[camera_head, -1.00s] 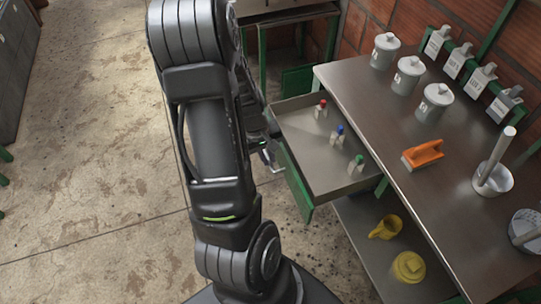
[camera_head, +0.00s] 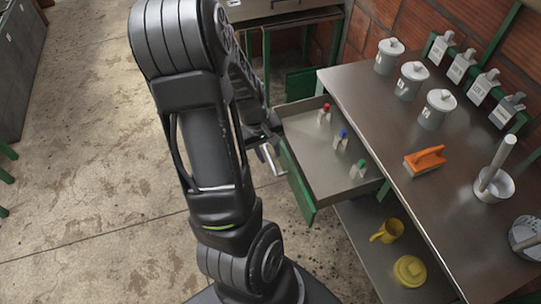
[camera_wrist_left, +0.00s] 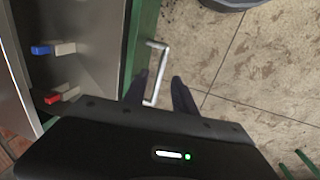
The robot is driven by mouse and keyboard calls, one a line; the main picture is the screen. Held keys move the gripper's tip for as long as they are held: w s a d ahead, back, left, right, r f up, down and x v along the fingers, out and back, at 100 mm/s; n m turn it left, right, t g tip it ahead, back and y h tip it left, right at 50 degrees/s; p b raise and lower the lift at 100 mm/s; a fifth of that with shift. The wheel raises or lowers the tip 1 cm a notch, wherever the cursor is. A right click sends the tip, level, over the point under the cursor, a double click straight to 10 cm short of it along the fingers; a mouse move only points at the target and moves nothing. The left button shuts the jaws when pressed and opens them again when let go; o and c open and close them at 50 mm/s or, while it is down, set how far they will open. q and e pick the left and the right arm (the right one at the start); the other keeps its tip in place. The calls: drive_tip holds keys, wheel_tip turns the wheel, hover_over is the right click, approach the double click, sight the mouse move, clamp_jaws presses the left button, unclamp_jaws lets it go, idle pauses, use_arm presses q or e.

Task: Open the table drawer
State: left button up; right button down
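The table drawer (camera_head: 330,178), a grey metal tray with a green front, stands pulled out from the left side of the metal table (camera_head: 405,140). It holds small bottles with red, blue and green caps. Its green front (camera_wrist_left: 143,40) and silver bar handle (camera_wrist_left: 157,75) show in the left wrist view. My left gripper (camera_head: 268,160) is outside the drawer front at the handle. In the left wrist view its two dark fingers (camera_wrist_left: 160,88) are apart, with part of the handle showing between them; contact cannot be made out. My right gripper is not in view.
Lidded grey canisters (camera_head: 411,80), an orange-handled brush (camera_head: 425,160) and a mortar with pestle (camera_head: 494,184) stand on the table. A yellow jug (camera_head: 390,230) and yellow lidded pot (camera_head: 410,270) are on the lower shelf. The concrete floor (camera_head: 90,170) at left is clear.

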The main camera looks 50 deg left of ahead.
use_arm(q)
drive_tip(key=r, duration=0.3)
drive_tip(key=shift+s+a+r, duration=0.1)
drive_tip(key=shift+s+r, duration=0.2)
drive_tip(key=shift+s, duration=0.1)
